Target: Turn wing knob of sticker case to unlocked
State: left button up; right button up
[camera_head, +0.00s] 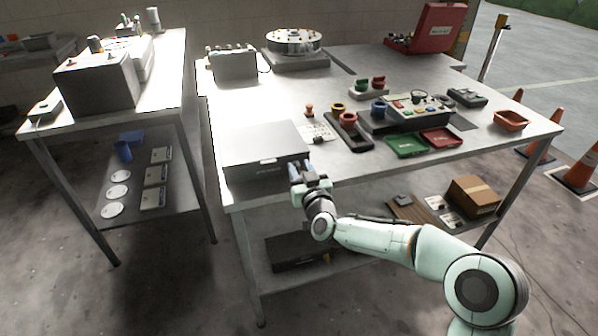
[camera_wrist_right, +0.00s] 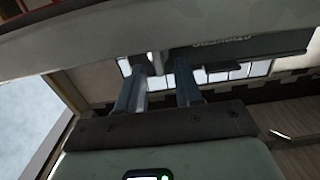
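The sticker case looks to be the flat grey box (camera_head: 262,143) at the front left corner of the main table, lid down. In the right wrist view its dark front edge with a small label (camera_wrist_right: 222,42) runs across the top. My right gripper (camera_head: 296,172) is at the right end of the case's front face. In the wrist view its two fingers (camera_wrist_right: 160,72) are apart, with a small pale part (camera_wrist_right: 156,62) between the tips, possibly the wing knob. I cannot tell whether the fingers touch it, nor which way the knob points. My left gripper is out of view.
The main table (camera_head: 215,105) also bears a green tray (camera_head: 405,146), a red tray (camera_head: 441,138), a control box (camera_head: 418,112) and an open red case (camera_head: 428,28). A lower shelf holds a cardboard box (camera_head: 473,196). A side table (camera_head: 170,75) stands left across a gap.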

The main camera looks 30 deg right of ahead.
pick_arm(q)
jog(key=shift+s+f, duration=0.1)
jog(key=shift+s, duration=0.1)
pick_arm(e)
jog(key=shift+w, duration=0.3)
grip_shut()
